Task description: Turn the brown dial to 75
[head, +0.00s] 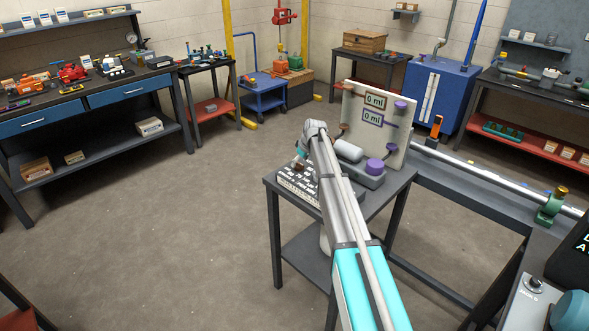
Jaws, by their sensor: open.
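A small brown piece (299,167), which looks like the brown dial, shows at the left end of a dark unit with white markings (292,185) on the small dark table. My gripper (301,154) points down just above this piece, at the far end of my outstretched arm. The jaws are open; the fingertips are too small to show whether they touch or surround the dial. The dial's pointer and its reading cannot be made out. My arm hides part of the marked unit.
Behind my arm, a pale panel (393,145) carries two "0 ml" displays and purple knobs (400,104). A long bench with a metal rail (480,172) lies right. Floor (180,230) at left is clear.

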